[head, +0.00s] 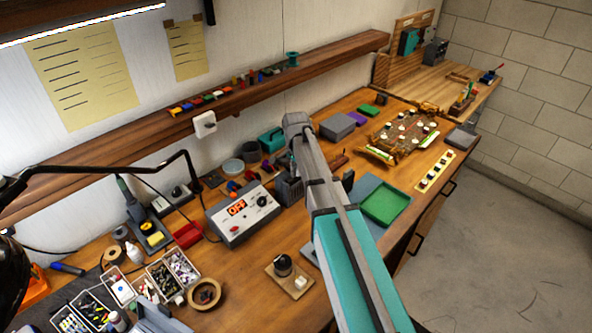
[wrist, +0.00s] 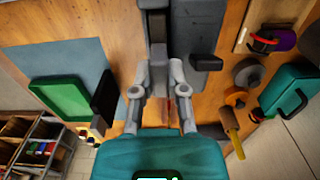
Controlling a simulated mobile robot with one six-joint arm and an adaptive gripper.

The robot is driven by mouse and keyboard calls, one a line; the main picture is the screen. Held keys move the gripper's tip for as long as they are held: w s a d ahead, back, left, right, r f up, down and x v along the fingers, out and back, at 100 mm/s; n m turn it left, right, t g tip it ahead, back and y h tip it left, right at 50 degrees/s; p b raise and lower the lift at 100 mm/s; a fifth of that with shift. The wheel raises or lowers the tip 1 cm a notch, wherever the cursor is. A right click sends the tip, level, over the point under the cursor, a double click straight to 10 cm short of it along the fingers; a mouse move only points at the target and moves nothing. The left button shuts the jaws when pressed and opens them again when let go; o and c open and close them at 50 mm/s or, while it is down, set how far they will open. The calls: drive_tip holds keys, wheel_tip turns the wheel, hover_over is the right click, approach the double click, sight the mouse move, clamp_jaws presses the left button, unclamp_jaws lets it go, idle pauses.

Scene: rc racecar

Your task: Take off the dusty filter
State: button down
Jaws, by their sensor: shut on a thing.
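My gripper (wrist: 159,62) has its two grey fingers close together in the wrist view, shut on a dark grey piece (wrist: 153,30). I cannot tell for sure whether this piece is the dusty filter. A larger dark grey body (wrist: 190,30) stands right beside the fingers. Black blocks lie on either side, one at the left (wrist: 104,100) and one at the right (wrist: 206,62). In the head view my arm covers the gripper and most of what it holds.
A green tray (head: 385,203) lies on a grey mat (wrist: 92,58). A teal box (wrist: 285,103) and small coloured parts stand on the other side. A control box marked OFF (head: 243,216) and a wooden board with a dark round part (head: 283,265) are nearby.

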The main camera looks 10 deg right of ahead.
drive_tip(key=shift+r+p, duration=0.4)
drive_tip(key=shift+r, duration=0.05)
idle(0.5)
wheel_tip(320, 180, up, 11)
drive_tip(key=p, duration=1.1)
idle(1.6)
idle(0.5)
